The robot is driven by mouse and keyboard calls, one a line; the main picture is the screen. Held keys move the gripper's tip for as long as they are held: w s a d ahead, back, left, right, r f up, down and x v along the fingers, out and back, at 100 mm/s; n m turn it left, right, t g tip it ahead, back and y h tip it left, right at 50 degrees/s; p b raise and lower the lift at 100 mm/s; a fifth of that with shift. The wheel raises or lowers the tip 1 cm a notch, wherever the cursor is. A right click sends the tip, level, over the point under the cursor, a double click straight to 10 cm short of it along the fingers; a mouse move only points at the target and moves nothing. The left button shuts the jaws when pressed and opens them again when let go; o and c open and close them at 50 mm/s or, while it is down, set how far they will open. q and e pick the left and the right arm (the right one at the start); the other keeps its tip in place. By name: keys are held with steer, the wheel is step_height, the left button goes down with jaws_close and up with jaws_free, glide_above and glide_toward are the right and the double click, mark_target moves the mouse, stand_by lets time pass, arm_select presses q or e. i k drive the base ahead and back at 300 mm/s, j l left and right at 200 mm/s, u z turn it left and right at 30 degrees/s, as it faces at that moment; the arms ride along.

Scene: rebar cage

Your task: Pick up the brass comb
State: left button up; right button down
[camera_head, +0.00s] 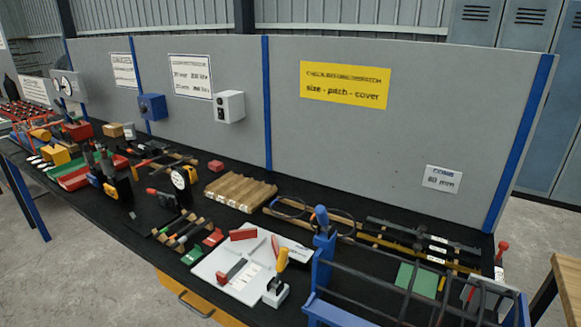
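A long, thin, brass-yellow bar (418,254) lies on the black-topped bench at the right, in front of dark bars. It looks like the brass comb, but its teeth are too small to make out. A white card reading "COMB 80 mm" (442,179) is on the grey panel behind it. Dark rebar in the foreground stands close in front of the bar. Neither of my grippers shows in the head view.
A blue jig (319,272) with dark rebar (385,283) stands at the front right. A green plate (417,280) lies behind the rebar. A white board (213,265) with tools and a ribbed wooden block (239,192) lie left. The grey panel (400,130) closes off the back.

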mark_target(416, 247)
steer(key=z, duration=1)
